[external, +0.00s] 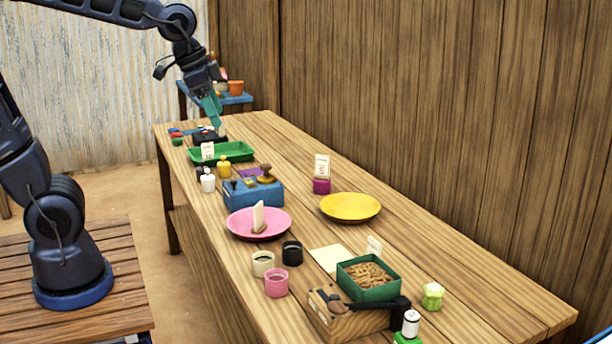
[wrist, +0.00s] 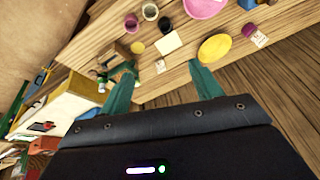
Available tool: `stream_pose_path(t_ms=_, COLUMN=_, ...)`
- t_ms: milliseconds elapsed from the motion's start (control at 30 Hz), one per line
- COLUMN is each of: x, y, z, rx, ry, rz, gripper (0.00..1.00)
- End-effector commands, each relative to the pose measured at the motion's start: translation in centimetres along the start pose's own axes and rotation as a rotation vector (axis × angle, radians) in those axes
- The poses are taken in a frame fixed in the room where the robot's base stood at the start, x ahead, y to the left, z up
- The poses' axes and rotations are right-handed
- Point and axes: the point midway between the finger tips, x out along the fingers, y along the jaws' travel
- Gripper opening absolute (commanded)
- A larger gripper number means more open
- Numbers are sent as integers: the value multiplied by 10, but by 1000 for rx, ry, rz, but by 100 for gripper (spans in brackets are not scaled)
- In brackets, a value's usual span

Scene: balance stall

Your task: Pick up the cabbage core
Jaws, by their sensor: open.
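The cabbage core (external: 433,296) looks like a small pale green, blocky piece. It stands on the near right part of the long table in the external view, right of the green box of brown pieces. My gripper (external: 214,112) is above the far end of the table, well away from it, with teal fingers pointing down. In the wrist view my gripper (wrist: 163,68) shows its two fingers spread apart with nothing held between them. I cannot make out the cabbage core for certain in the wrist view.
The green box (external: 370,297), a wooden box (external: 345,326) and a green-based bottle (external: 411,325) stand near the core. Pink (external: 240,226) and yellow (external: 350,208) plates, cups and a blue box (external: 252,194) fill the middle. The table's right side is mostly bare.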

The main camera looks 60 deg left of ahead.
Motion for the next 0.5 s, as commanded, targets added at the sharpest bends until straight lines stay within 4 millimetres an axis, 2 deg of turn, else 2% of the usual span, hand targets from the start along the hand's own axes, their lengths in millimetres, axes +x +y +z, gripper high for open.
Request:
stream_pose_path(t_ms=100, x=17, y=5, z=-34, rx=71, ry=-13, rz=13, gripper=64)
stream_pose_path(t_ms=267, x=40, y=13, z=-76, rx=165, ry=-21, rz=32, gripper=64)
stream_pose_path(t_ms=500, x=84, y=30, z=-136, rx=302, ry=-27, rz=73, gripper=64)
